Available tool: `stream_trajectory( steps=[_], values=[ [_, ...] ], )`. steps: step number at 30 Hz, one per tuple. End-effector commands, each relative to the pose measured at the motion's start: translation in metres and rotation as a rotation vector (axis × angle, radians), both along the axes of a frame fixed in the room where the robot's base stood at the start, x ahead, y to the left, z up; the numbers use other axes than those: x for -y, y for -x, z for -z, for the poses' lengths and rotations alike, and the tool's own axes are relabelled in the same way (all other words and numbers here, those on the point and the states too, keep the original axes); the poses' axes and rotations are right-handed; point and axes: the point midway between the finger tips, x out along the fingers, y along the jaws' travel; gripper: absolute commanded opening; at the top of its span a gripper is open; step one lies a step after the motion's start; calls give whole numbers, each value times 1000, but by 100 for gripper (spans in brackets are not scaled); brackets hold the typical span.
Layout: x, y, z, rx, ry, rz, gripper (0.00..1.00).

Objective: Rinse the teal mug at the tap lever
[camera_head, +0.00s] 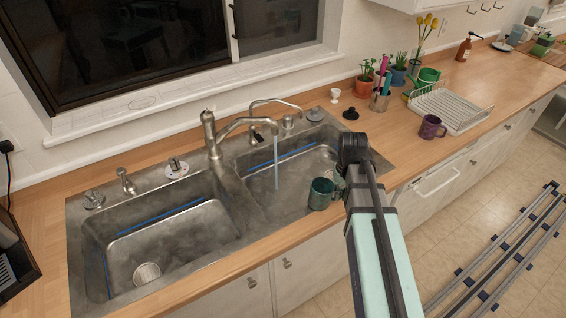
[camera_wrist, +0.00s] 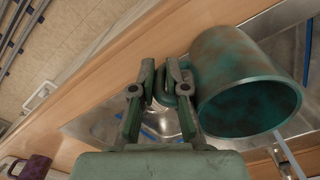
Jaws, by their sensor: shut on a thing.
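The teal mug (camera_head: 321,194) has brownish stains and looks upright above the front right part of the right sink basin. In the wrist view the mug (camera_wrist: 235,75) shows its open rim, with its handle between the fingers. My gripper (camera_wrist: 170,85) is shut on that handle; in the head view my arm partly hides it. The metal tap (camera_head: 211,138) stands behind the divider, its spout reaching over the right basin. A thin water stream (camera_head: 276,165) falls from it, left of the mug and apart from it. The stream (camera_wrist: 289,155) also shows in the wrist view.
The left basin (camera_head: 160,240) is empty. A purple mug (camera_head: 431,127) stands right of the sink beside a white dish rack (camera_head: 455,108). A small black stopper (camera_head: 350,113), a utensil cup (camera_head: 380,100) and potted plants stand behind. The counter strip before the sink is clear.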

Motion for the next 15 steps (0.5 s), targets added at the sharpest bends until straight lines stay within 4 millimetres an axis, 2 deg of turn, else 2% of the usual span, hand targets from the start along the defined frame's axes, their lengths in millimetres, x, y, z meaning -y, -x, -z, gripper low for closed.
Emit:
stream_trajectory(
  steps=[1,8,15],
  values=[
    [-3,4,11,-15,-3,-3,0],
    [-4,6,11,-17,-8,-5,0],
    [-2,21,11,-21,-10,-7,0]
  ],
)
